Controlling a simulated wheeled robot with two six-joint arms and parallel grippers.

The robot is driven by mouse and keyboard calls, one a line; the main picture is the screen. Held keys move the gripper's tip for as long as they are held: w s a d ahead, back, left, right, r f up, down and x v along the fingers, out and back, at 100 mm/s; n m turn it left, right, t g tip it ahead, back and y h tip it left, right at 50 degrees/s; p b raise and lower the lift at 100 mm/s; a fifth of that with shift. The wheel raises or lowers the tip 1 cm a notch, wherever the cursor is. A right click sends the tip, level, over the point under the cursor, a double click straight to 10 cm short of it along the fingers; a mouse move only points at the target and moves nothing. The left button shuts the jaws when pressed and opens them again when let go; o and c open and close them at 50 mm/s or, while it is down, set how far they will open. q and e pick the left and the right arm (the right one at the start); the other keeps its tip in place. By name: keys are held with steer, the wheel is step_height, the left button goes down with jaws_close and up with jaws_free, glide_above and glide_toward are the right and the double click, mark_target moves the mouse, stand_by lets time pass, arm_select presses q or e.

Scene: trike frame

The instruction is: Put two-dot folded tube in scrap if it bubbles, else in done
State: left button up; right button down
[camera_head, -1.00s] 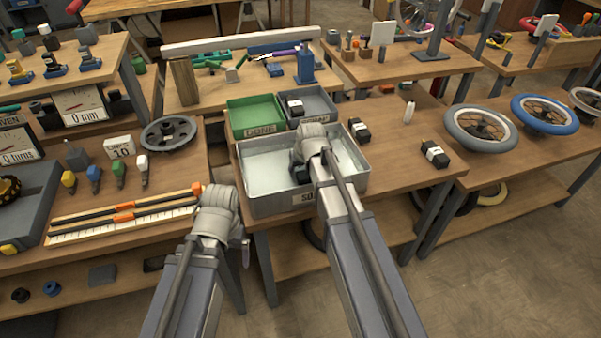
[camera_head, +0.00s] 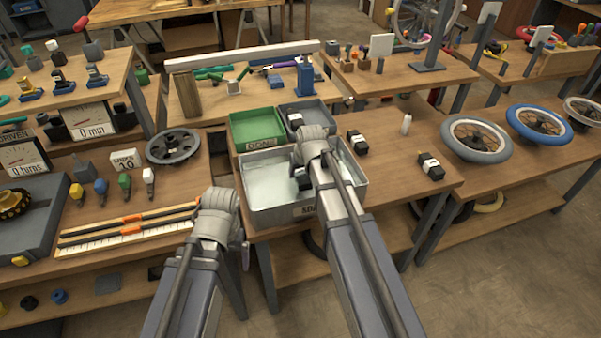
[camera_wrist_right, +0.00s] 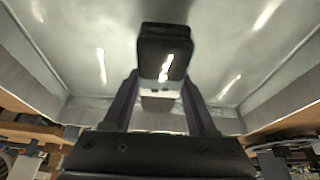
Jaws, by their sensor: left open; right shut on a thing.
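My right gripper (camera_head: 303,175) is shut on a black folded tube (camera_wrist_right: 163,50), held inside the grey metal tray (camera_head: 262,218) at the front of the middle table. In the right wrist view light streaks show on the tray floor, but no clear bubbles. The green bin (camera_head: 240,128) marked DONE stands behind the tray. The grey scrap bin (camera_head: 318,108) stands to its right, its label mostly hidden by my right wrist, with a dark banded tube (camera_head: 296,119) inside. My left gripper (camera_head: 244,252) is open and empty left of the tray; its fingers barely show.
Two more black tubes with white bands lie on the table right of the tray, one near (camera_head: 358,142) and one further right (camera_head: 430,167). A small white bottle (camera_head: 406,124) stands behind them. Wheels (camera_head: 476,139) lie on the right table.

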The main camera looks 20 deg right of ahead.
mark_target(300, 171)
step_height(300, 171, up, 8)
steer(key=p, duration=0.6)
steer(key=shift+f, duration=0.25)
